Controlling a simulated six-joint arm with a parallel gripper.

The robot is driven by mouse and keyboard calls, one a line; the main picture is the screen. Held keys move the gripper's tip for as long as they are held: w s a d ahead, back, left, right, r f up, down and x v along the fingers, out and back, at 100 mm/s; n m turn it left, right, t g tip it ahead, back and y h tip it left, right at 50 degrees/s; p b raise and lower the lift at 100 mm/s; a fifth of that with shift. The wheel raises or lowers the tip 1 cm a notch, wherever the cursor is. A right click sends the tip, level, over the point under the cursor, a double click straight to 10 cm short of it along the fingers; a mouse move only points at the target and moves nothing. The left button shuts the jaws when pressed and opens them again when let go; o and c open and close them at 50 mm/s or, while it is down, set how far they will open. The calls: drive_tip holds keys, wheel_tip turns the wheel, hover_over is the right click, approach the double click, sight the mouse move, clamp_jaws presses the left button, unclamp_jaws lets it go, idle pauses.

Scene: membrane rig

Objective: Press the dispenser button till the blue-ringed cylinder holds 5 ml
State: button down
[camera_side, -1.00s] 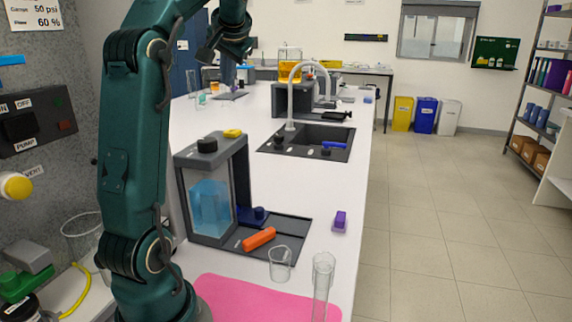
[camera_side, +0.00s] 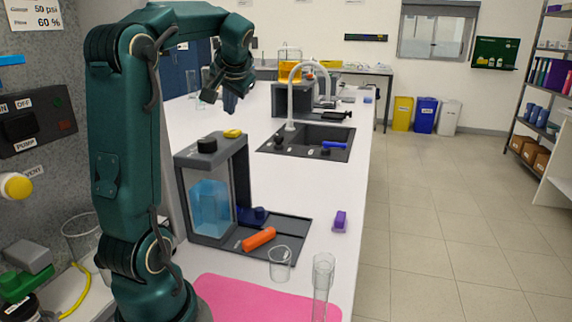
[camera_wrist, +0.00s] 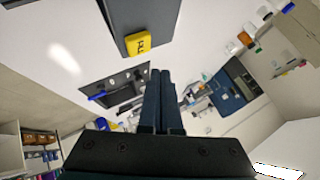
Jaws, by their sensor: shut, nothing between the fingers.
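The dispenser (camera_side: 240,170) is a dark grey frame around a tank of blue liquid (camera_side: 209,207), with a black cap on top. A yellow button (camera_side: 232,133) sits on its top; it also shows in the wrist view (camera_wrist: 138,43), on a dark block. My gripper (camera_side: 229,105) is shut and empty, above the dispenser and apart from the button. Its fingers (camera_wrist: 161,74) point past the button in the wrist view. A clear tall cylinder (camera_side: 322,285) stands at the front; I see no blue ring on it. A dark blue piece (camera_side: 253,215) sits beside the tank; I cannot tell what it is.
An orange piece (camera_side: 259,238) lies on the dark tray (camera_side: 292,228). A clear beaker (camera_side: 280,263) stands near the pink mat (camera_side: 250,294). A purple block (camera_side: 340,221) is at the right. The sink (camera_side: 310,140) with its tap is behind. The bench between is clear.

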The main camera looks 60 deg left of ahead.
sight(232, 132)
drive_tip(key=shift+f, duration=1.15)
drive_tip(key=shift+f, duration=0.1)
idle(1.2)
drive_tip(key=shift+f, duration=0.3)
drive_tip(key=shift+f, duration=0.6)
idle(0.6)
drive_tip(key=shift+r, duration=0.15)
idle(0.3)
drive_tip(key=shift+r, duration=0.9)
drive_tip(key=shift+r, duration=2.5)
drive_tip(key=shift+w, duration=0.1)
